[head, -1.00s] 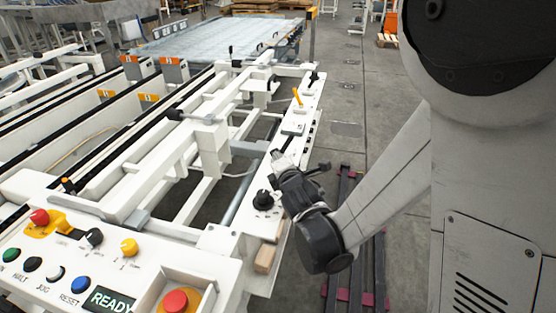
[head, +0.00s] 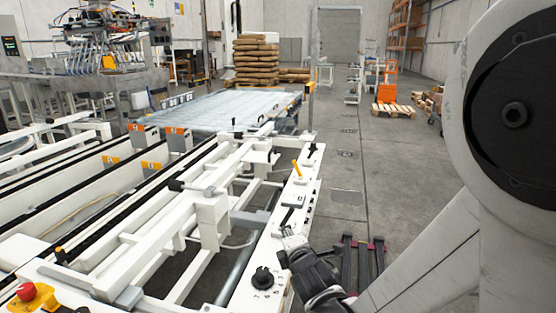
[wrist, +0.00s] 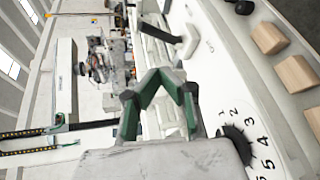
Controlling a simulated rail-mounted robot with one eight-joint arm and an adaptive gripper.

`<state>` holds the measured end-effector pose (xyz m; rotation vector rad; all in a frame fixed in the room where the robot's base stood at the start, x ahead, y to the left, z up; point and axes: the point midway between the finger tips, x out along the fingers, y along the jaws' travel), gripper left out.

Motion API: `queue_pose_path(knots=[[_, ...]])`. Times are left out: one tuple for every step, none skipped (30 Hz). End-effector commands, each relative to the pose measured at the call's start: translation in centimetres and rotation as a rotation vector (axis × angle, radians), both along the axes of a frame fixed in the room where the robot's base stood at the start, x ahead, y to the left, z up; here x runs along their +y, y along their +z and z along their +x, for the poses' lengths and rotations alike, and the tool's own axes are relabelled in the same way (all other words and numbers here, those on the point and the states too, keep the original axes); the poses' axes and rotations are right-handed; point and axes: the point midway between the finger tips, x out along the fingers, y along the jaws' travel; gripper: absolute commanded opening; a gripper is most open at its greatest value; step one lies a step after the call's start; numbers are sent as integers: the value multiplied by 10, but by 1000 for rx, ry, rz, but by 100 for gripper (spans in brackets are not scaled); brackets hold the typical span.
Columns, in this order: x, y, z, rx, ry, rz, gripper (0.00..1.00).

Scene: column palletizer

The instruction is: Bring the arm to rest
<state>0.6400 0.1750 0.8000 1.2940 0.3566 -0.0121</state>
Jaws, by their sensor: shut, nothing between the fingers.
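My gripper (head: 288,236) is at the lower middle of the head view, close to the white control rail (head: 262,240) and just beyond a black rotary knob (head: 263,278). In the wrist view my gripper (wrist: 163,76) shows two green-lined fingers folded together with nothing between them. The numbered dial knob (wrist: 236,146) is at the lower right there. A black lever (wrist: 160,34) lies past the fingertips. My arm reaches in from the right side of the head view.
A yellow-handled lever (head: 297,168) stands further along the rail. A roller table (head: 220,108) lies beyond, with stacked sacks (head: 256,62) behind. The floor (head: 390,160) to the right is largely clear up to pallets (head: 394,111). Wooden blocks (wrist: 296,74) sit near the rail.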

Motion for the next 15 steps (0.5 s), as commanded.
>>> queue_pose_path(knots=[[-11, 7, -4, 29, -32, 46, 0], [-17, 10, -6, 49, -54, 77, 0], [-25, 14, -9, 74, -82, 120, 0], [-30, 17, -12, 94, -103, 152, 0], [-36, 20, -15, 112, -125, 185, 0], [-44, 24, -19, 137, -155, 227, 0], [-49, 27, -22, 155, -176, 260, 0], [-54, 29, -25, 174, -199, 292, 0], [-61, 32, -30, 196, -229, 335, 0], [-67, 35, -34, 214, -253, 367, 0], [-72, 37, -39, 231, -276, 399, 0], [-79, 40, -45, 253, -307, 442, 0], [-83, 42, -49, 269, -330, 474, 0], [-89, 44, -54, 285, -355, 506, 0], [-95, 46, -61, 305, -387, 550, 0]])
